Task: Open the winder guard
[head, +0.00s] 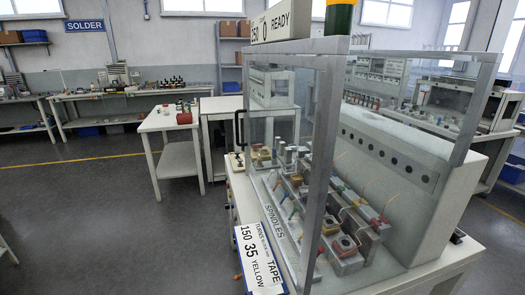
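The winder guard (285,62) is a clear panel in a grey metal frame on the winding machine in the middle of the head view. A black upright handle (239,128) shows at its left edge. The panel appears to stand upright along the machine's left side, in front of the spindles. Behind and beside it, a row of spindles (330,222) carries small coils and coloured tips, with a "SPINDLES" label along the edge. I cannot tell whether the guard is fully closed. Neither of my grippers is in view.
A white bench (172,120) with a red item stands to the left. The grey floor (100,220) at left is clear.

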